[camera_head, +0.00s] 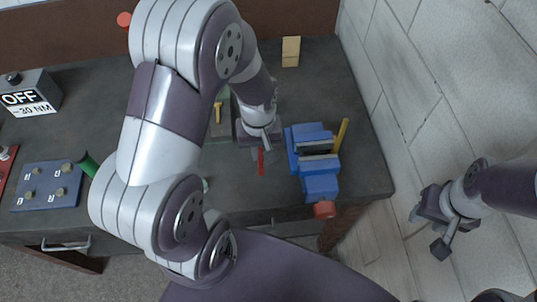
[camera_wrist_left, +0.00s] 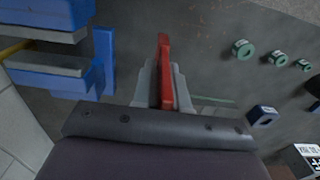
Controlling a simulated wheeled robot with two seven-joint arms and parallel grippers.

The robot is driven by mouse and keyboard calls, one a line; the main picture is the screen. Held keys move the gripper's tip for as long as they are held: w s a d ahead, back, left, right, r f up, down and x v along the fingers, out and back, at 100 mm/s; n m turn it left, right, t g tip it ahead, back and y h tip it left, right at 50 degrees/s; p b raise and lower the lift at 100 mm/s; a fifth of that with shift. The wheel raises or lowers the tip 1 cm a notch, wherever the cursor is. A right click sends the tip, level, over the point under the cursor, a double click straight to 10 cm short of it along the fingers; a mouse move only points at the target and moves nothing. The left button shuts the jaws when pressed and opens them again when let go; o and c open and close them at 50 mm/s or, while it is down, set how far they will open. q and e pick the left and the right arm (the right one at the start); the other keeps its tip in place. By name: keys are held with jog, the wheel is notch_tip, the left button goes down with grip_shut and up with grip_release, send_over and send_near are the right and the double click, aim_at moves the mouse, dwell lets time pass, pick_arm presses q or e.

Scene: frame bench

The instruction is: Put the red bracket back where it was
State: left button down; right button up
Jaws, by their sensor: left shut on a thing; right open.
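The red bracket (camera_head: 261,162) is a narrow red piece in my left gripper (camera_head: 258,150), above the dark bench top, left of the blue vise. In the left wrist view the red bracket (camera_wrist_left: 164,70) stands between the two grey fingers of the left gripper (camera_wrist_left: 163,88), which are shut on it. Its far end sticks out past the fingertips. My right gripper (camera_head: 435,226) is open and empty, off the bench at the right, in front of the wall.
A blue vise (camera_head: 320,186) stands at the bench's right; it also shows in the left wrist view (camera_wrist_left: 50,75). A yellow-handled tool (camera_head: 341,135) is beside it. Green nuts (camera_wrist_left: 243,48) and a blue nut (camera_wrist_left: 262,116) lie on the bench. A blue board (camera_head: 47,187) is at left.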

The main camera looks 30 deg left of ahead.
aim_at(261, 172)
pick_arm(q)
jog(key=f, duration=0.7)
jog(key=shift+s+a+f+p, duration=0.1)
jog(key=shift+s+a+p, duration=0.2)
jog(key=shift+s+a, duration=0.1)
jog(key=shift+w+d+f, duration=0.1)
jog(key=shift+w+d, duration=0.05)
jog(key=shift+s, duration=0.4)
jog(key=c, duration=1.3)
grip_release()
jog(key=shift+c, duration=0.2)
jog(key=shift+o, duration=0.9)
jog(key=shift+f, duration=0.1)
jog(key=shift+w, duration=0.25)
pick_arm(e)
jog(key=shift+s+a+r, duration=0.3)
jog(key=shift+s+r, duration=0.05)
jog(key=shift+s, duration=0.05)
